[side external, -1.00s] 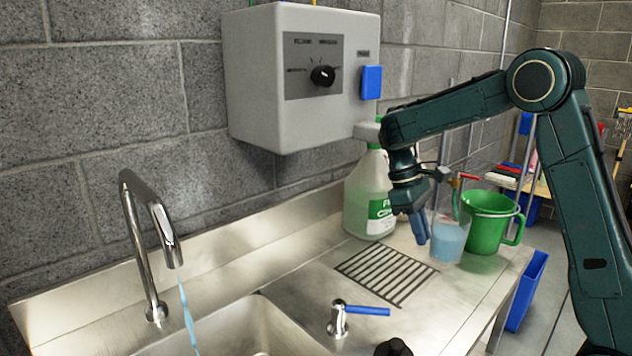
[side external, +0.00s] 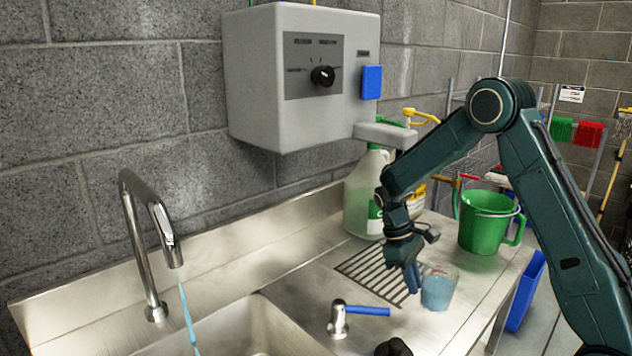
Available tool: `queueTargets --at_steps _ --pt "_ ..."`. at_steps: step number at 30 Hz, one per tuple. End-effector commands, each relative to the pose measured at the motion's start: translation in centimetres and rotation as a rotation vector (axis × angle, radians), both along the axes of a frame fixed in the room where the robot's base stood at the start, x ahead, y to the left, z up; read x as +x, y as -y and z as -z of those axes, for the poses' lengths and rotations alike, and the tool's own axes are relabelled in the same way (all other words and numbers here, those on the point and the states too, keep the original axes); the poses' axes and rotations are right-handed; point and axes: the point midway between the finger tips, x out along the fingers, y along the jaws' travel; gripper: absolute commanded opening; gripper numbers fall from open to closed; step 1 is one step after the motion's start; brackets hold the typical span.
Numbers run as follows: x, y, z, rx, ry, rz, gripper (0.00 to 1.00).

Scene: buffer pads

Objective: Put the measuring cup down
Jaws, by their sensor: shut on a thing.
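The measuring cup (side external: 438,290) is clear, with blue liquid in its lower part. It is upright at the right of the drain grate, over the steel counter. My gripper (side external: 413,278) is at its left side and shut on it, with blue fingertips pointing down. The grip itself is partly hidden. I cannot tell whether the cup's base touches the counter.
A green bucket (side external: 487,222) stands behind the cup near the counter's right edge. A large jug (side external: 362,205) stands by the wall. The drain grate (side external: 365,268) is bare at left. A blue-handled valve (side external: 340,318) is in front, beside the sink (side external: 225,335).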

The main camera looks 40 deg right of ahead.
Motion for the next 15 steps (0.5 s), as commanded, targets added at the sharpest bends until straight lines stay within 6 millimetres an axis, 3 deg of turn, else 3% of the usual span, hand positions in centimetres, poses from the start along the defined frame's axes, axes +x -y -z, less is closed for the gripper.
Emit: queueTargets --at_steps 7,15 --pt "0.0 0.0 0.5 0.001 -0.002 0.0 0.0" --pt "-0.1 0.0 3.3 0.001 -0.003 0.001 0.0"
